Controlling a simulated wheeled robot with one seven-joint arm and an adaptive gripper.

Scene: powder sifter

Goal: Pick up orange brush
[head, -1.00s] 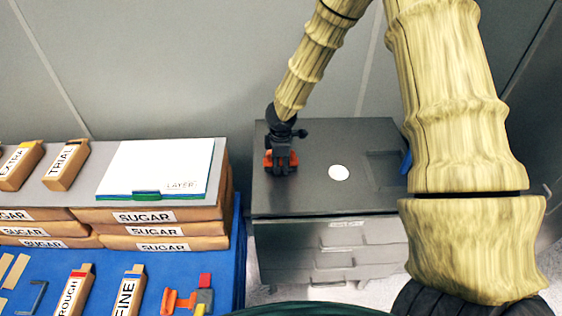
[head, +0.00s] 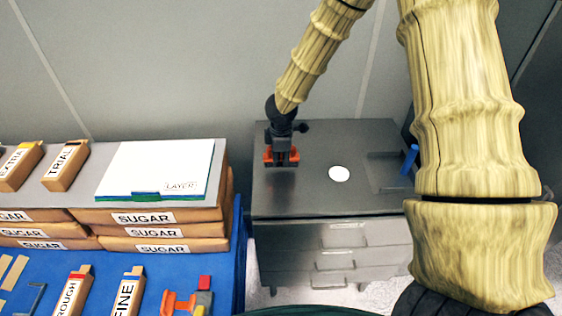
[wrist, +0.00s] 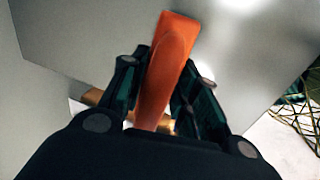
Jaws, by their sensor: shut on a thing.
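The orange brush (head: 269,155) is at my gripper (head: 281,152) in the head view, at the left side of the dark cabinet top. In the wrist view the brush (wrist: 168,60) stands between the two dark fingers of my gripper (wrist: 165,85), which are shut on it. Its orange part sticks out past the fingertips. The gripper hides part of the brush in the head view, and I cannot tell whether it touches the cabinet top.
The grey cabinet top (head: 330,200) holds a white disc (head: 339,174) and a blue upright piece (head: 409,160). At left, a blue table (head: 225,285) bears sugar boxes (head: 150,217), a white board (head: 150,165) and labelled blocks (head: 127,292). An orange and grey item (head: 180,303) lies at its front.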

